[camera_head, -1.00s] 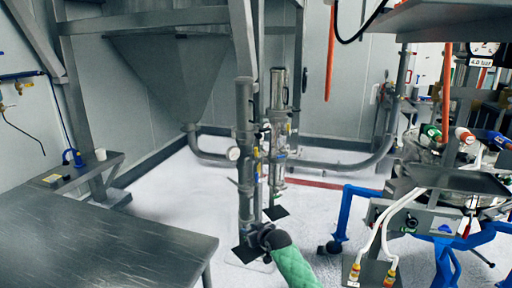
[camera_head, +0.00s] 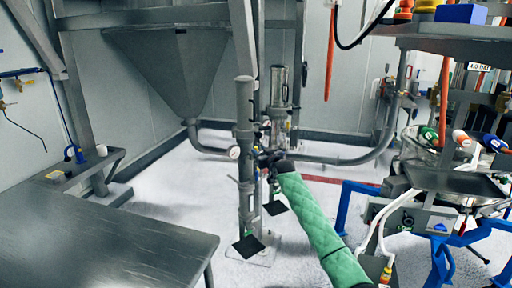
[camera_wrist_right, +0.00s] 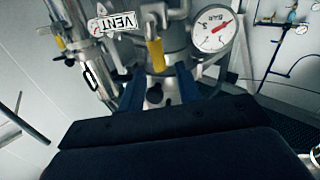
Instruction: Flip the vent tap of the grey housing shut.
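The grey housing (camera_head: 245,115) stands upright in the middle of the head view, beside a second, shinier cylinder (camera_head: 279,95). In the right wrist view a white VENT tag (camera_wrist_right: 113,24) hangs at the upper left, and a yellow tap lever (camera_wrist_right: 155,54) points down near the middle. My right gripper (camera_wrist_right: 160,82) has its two blue fingers spread. The lever lies between and just beyond the fingertips; I cannot tell if they touch it. In the head view the dark right gripper (camera_head: 267,158) is at the housing's right side. My left gripper is not in view.
A pressure gauge (camera_wrist_right: 214,29) sits right of the lever, close to the fingers. A steel table (camera_head: 110,235) fills the lower left. A blue-legged machine (camera_head: 415,215) stands at the right.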

